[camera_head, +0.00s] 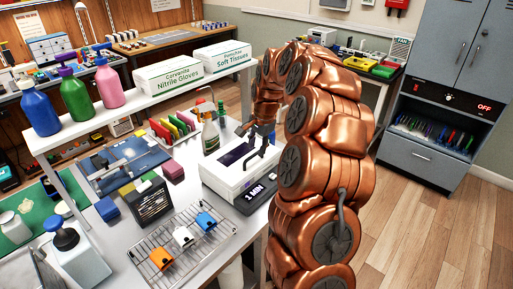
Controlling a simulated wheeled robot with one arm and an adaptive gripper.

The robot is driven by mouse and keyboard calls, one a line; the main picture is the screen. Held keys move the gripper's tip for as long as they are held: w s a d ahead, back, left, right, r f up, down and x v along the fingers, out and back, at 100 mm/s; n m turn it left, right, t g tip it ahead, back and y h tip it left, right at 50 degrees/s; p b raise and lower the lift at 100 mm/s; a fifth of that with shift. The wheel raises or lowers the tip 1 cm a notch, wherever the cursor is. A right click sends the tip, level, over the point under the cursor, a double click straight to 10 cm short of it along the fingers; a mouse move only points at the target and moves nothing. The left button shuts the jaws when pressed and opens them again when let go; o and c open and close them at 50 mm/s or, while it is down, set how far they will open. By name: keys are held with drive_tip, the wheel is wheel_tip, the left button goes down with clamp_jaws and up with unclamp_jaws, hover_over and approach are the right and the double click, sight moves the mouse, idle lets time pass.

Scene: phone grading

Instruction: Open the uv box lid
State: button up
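The uv box (222,181) is a white box on the bench in the middle of the head camera view. Its white lid has a dark purple window (236,153) and looks closed. A dark panel reading "1 MIN" (258,193) is on its front right side. My gripper (246,150) is over the right part of the lid, with its dark fingers apart and nothing visible between them. I cannot tell whether a finger touches the lid. My copper-coloured arm hides the area to the right of the box.
A wire rack (180,242) with orange, white and blue items lies in front of the box. A black sign (149,203) stands left of it. A spray bottle (210,137) stands behind the box. A raised shelf (125,110) holds bottles and two cartons.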

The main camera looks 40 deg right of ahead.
drive_tip(key=shift+w+f, duration=0.25)
drive_tip(key=shift+f, duration=0.75)
clamp_jaws()
